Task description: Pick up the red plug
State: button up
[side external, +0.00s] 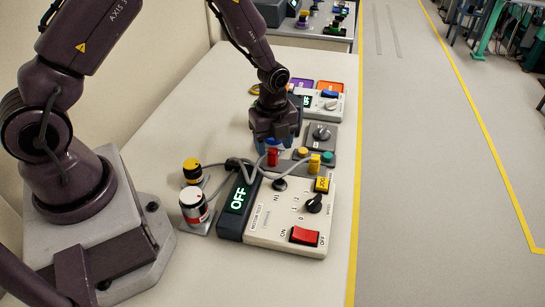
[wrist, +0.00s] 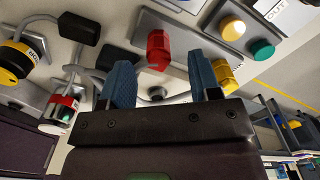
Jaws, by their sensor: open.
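The red plug (side external: 272,157) stands at the far side of the motor test panel, just below my gripper (side external: 271,146) in the side view. In the wrist view the red plug (wrist: 158,48) appears between and beyond the blue fingertips of my gripper (wrist: 160,64). The jaws are open and nothing is held. I cannot tell whether a finger touches the plug. A yellow plug (side external: 314,162) stands to its right; in the wrist view the yellow plug (wrist: 222,72) shows close beside the right finger.
The motor test panel (side external: 262,222) has a dark OFF display (side external: 238,198), a knob and a red switch. Grey cables run beside the plugs. A knob box (side external: 321,133) sits behind.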

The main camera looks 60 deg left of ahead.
aim_at(273, 149)
notch_tip(273, 149, down, 4)
jog(key=shift+s+r, duration=0.1)
jog(key=shift+r, duration=0.1)
grip_shut()
jog(key=shift+r, duration=0.15)
